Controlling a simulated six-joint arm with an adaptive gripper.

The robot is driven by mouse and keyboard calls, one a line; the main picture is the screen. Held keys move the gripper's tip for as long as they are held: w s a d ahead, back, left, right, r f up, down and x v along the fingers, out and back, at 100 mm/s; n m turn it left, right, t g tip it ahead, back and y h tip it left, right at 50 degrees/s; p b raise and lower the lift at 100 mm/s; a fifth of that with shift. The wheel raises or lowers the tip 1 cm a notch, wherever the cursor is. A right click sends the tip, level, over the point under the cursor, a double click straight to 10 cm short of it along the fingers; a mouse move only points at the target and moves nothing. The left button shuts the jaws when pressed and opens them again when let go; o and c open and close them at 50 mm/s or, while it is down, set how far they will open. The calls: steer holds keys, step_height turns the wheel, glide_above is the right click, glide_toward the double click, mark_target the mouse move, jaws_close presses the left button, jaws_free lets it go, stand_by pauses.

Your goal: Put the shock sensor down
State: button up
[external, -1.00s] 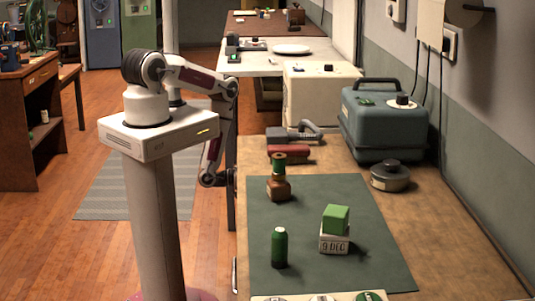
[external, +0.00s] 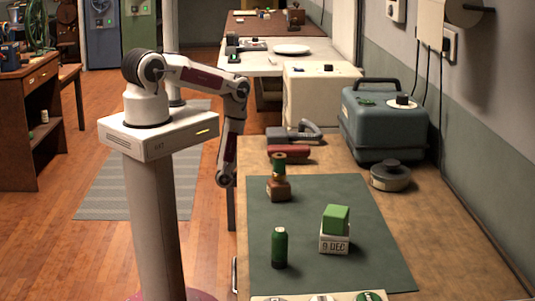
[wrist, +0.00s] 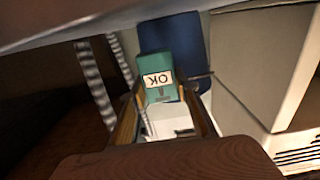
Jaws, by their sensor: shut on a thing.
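In the wrist view a teal block with an upside-down OK label (wrist: 162,68), which I take to be the shock sensor, shows at the middle. It lies between two narrow tan-and-dark sides that look like my gripper's fingers (wrist: 165,115). My gripper is shut on it. A white piece with a dark mark shows just below the block; what it belongs to is unclear. In the external view my arm hangs down at the left side of the workbench (external: 310,163), and the gripper and its load cannot be made out there.
The green mat (external: 310,200) holds a green bottle (external: 279,247), a green cube on a white date block (external: 335,240) and a brown-and-green item (external: 279,187). A red tool (external: 288,153), a round grey tin (external: 390,176) and a blue-grey machine (external: 385,125) stand behind.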

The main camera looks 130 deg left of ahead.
steer(key=shift+w+a, duration=0.25)
steer(key=shift+w, duration=0.05)
steer(key=shift+f, duration=1.75)
steer(key=shift+f, duration=0.1)
steer(key=o, duration=1.1)
steer(key=shift+v, duration=5.95)
steer(key=shift+o, duration=0.5)
steer(key=shift+r, duration=0.2)
